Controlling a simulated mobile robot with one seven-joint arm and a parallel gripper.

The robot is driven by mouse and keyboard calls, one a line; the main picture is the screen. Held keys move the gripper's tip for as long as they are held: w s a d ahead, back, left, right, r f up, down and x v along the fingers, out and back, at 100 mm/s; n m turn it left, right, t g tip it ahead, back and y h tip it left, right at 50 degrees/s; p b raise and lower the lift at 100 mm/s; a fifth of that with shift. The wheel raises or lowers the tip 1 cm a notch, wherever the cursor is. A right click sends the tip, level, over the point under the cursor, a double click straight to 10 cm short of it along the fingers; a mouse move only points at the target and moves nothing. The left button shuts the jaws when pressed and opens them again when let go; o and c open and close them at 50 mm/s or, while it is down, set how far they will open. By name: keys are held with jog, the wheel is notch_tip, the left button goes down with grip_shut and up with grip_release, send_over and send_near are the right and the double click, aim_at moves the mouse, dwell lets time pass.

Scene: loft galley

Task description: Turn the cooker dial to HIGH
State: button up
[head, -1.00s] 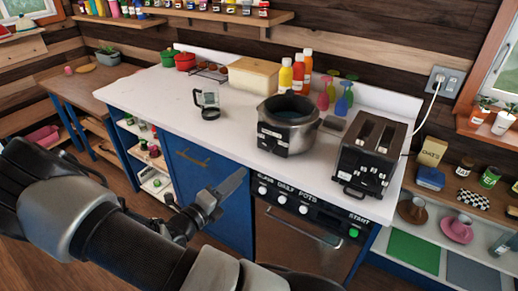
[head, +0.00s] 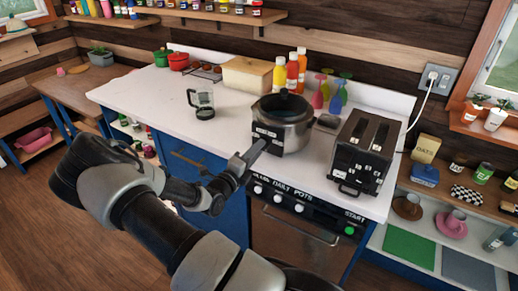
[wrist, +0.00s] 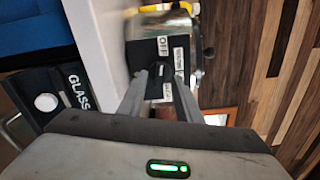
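The cooker (head: 292,132) is a round silver pot with a dark top and a black control panel on its front, standing on the white counter. In the wrist view its panel (wrist: 142,52) carries white labels, one reading OFF (wrist: 162,46); the others are hard to read at this angle. The small dial (wrist: 160,71) appears between my fingertips, partly hard to make out, so its setting cannot be told. My gripper (wrist: 160,80) is open, its fingers apart at the panel. In the head view my gripper (head: 257,150) reaches the panel's front; contact cannot be told.
A black toaster (head: 362,150) stands right of the cooker, and a glass jug (head: 203,105) to the left. Bottles (head: 291,72) stand behind. Below the counter edge is a dishwasher front with white knobs (head: 278,197) and a green button (head: 350,230). Counter (head: 165,100) left of the jug is clear.

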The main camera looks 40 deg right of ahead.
jog(key=shift+x, duration=0.85)
grip_shut()
